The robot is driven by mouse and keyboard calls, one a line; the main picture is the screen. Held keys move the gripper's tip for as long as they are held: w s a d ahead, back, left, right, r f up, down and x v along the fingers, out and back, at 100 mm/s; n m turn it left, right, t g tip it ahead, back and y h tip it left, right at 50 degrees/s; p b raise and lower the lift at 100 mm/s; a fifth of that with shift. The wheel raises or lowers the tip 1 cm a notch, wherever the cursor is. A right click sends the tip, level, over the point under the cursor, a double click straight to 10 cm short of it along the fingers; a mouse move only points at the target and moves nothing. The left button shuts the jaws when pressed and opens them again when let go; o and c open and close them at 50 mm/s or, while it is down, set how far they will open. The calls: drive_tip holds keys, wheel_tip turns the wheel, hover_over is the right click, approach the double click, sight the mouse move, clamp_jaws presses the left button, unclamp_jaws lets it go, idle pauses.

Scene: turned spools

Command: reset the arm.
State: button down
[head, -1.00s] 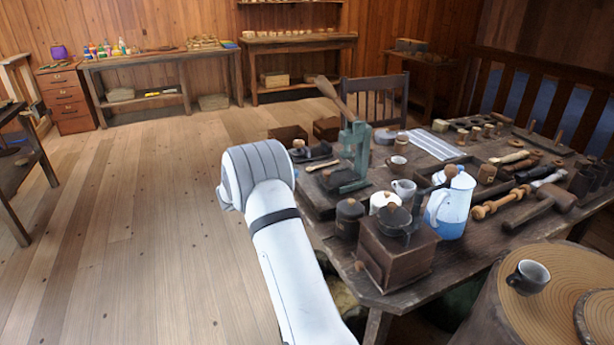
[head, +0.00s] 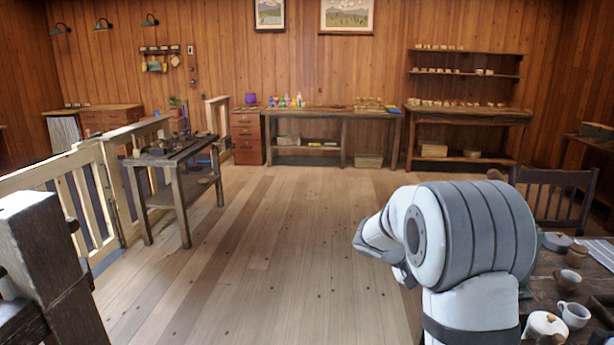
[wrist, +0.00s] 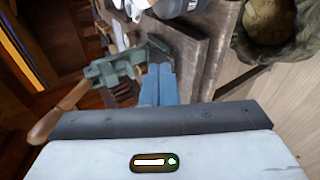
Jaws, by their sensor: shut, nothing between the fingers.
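My gripper (wrist: 159,82) shows in the wrist view as two blue-grey fingers shut together, with nothing between them. Beyond the fingers is the dark wooden worktable (wrist: 192,45). A green lever press (wrist: 108,72) with a wooden handle appears tilted left of the fingers; I cannot tell how far apart they are. In the head view my white and grey arm is folded at the right, in front of the worktable, and the gripper's fingers cannot be made out.
A white lidded pot (head: 545,325), a white mug (head: 574,315) and a brown cup (head: 568,281) stand on the worktable. A chair (head: 555,195) is behind it. A small bench (head: 172,160) stands at left by a railing (head: 100,190). The middle floor (head: 270,250) is clear.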

drive_tip(key=s+a+r+y+p, duration=0.2)
drive_tip(key=s+a+y, duration=0.2)
drive_tip(key=s, duration=0.4)
drive_tip(key=s+a+r+t+y+p, duration=0.1)
drive_tip(key=s+a+r+y+p, duration=0.2)
drive_tip(key=s+a, duration=0.4)
drive_tip(key=s+a+r+t+y+p, duration=0.1)
drive_tip(key=s+a+r+y+p, duration=0.1)
drive_tip(key=s, duration=0.9)
drive_tip(key=a+r+y, duration=0.1)
drive_tip(key=a+y, duration=0.1)
drive_tip(key=a, duration=0.1)
drive_tip(key=shift+s+a+r+y, duration=0.2)
drive_tip(key=shift+s+a+y, duration=0.1)
drive_tip(key=shift+a, duration=0.1)
